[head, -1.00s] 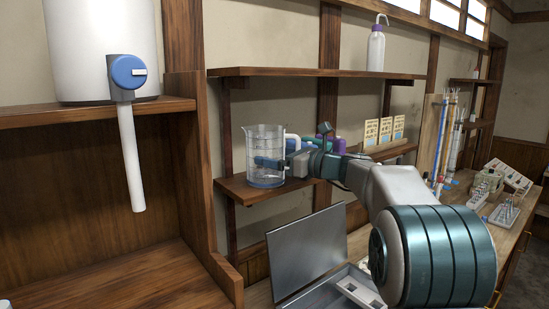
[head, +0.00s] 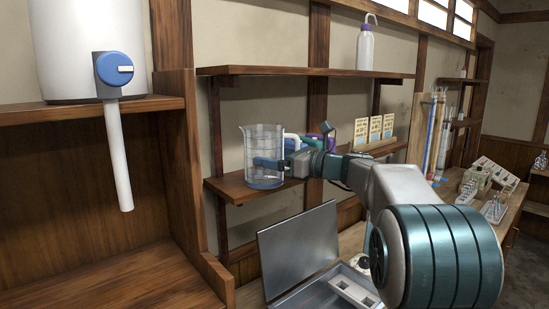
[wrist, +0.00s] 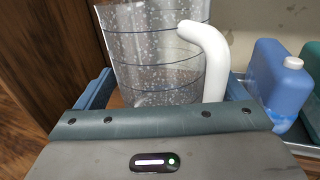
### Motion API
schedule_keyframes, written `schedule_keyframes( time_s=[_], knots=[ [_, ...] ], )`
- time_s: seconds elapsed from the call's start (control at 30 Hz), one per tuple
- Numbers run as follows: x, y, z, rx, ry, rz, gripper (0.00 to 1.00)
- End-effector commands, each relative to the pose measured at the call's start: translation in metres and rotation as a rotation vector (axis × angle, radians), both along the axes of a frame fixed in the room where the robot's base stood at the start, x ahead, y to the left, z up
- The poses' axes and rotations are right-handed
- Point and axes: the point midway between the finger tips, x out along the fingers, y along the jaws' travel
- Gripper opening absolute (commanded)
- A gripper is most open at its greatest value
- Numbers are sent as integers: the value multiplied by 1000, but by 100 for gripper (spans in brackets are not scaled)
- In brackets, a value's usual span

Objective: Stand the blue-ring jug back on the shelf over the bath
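The blue-ring jug (head: 264,148) is clear, with graduation lines, a blue ring at its base and a white handle. It is upright at the left end of the lower wall shelf (head: 230,192), over the bath (head: 325,292) with its raised metal lid. I cannot tell whether its base touches the shelf. My gripper (head: 268,163) reaches in from the right, its blue fingers on either side of the jug. In the wrist view the jug (wrist: 150,50) fills the space between the fingers, handle to the right. The jug's lower part is hidden there by my gripper.
A blue bottle (wrist: 280,80) stands close right of the handle, with a green container (wrist: 312,65) beyond. Cards (head: 375,130) stand farther along the shelf. An upper shelf (head: 300,71) holds a wash bottle (head: 365,45). A wooden post (head: 180,150) is close on the left.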

Motion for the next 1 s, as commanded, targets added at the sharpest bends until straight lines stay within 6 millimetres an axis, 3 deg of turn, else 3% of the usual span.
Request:
schedule_keyframes(
  time_s=[0.13,0.17,0.47,0.63,1.0],
  knots=[
    [0,0,0,0,0,0,91],
    [0,0,0,0,0,0,100],
    [-2,-3,-1,0,0,-1,100],
    [-16,-22,-2,0,-1,-4,100],
    [-65,-87,-2,0,0,-3,100]
  ],
)
